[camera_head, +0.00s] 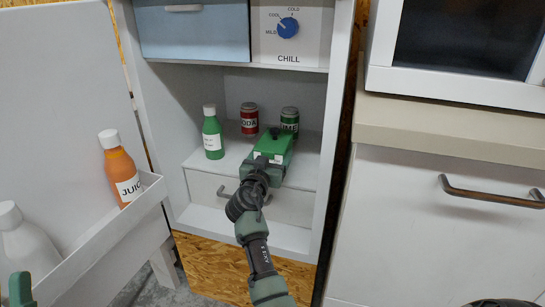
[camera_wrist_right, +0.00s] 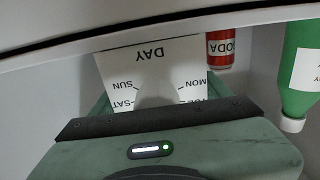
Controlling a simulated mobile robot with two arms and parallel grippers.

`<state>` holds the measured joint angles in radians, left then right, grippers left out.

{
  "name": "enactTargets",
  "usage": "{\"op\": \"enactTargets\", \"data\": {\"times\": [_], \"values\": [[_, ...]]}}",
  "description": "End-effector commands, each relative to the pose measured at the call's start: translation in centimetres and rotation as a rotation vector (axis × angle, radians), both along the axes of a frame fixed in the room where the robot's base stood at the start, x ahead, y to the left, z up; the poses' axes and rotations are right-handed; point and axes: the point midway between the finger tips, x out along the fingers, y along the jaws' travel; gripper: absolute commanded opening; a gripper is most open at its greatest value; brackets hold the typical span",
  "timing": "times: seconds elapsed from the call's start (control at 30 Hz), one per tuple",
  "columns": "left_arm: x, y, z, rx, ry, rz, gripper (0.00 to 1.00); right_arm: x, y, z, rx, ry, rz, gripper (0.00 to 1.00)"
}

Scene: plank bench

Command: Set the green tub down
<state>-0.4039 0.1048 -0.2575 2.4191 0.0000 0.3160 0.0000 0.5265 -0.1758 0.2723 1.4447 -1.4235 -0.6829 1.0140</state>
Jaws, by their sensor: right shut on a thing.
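The green tub (camera_head: 274,147) is inside the fridge compartment, over the front part of the shelf above the lower drawer. My right gripper (camera_head: 262,172) reaches in from the front and is shut on the tub's near side. Whether the tub's underside touches the shelf cannot be told.
A green bottle (camera_head: 212,134) stands left of the tub. A red soda can (camera_head: 249,119) and a green can (camera_head: 289,120) stand behind it. The open fridge door at left holds a juice bottle (camera_head: 121,170) and a white bottle (camera_head: 24,240). The shelf (camera_head: 231,150) has some bare room.

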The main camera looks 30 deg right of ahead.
Motion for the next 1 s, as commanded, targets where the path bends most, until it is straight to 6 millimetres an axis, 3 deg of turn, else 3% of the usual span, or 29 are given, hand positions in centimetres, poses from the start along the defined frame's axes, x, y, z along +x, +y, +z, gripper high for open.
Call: {"op": "enactTargets", "data": {"times": [0.5, 0.53, 0.57, 0.6, 1.0], "values": [[-0.59, 0.09, 0.55, -0.012, -0.041, -0.003, 0.23, 0.02, -0.02, 0.12, -0.003, -0.004, 0.0, 0.18], [-0.64, 0.09, 0.65, -0.013, -0.044, -0.003, 0.23, 0.0, -0.03, -0.05, -0.001, -0.001, -0.001, 0.85], [-0.64, 0.09, 0.66, -0.013, -0.045, -0.003, 0.23, 0.0, -0.03, -0.04, -0.001, -0.001, -0.001, 0.94], [-0.65, 0.09, 0.67, -0.013, -0.045, -0.003, 0.23, 0.0, -0.03, -0.04, -0.001, -0.001, -0.001, 0.99], [-0.34, 0.01, 0.52, -0.008, -0.026, -0.003, 0.23, 0.0, -0.03, 0.09, -0.001, -0.001, -0.001, 0.99]]}}
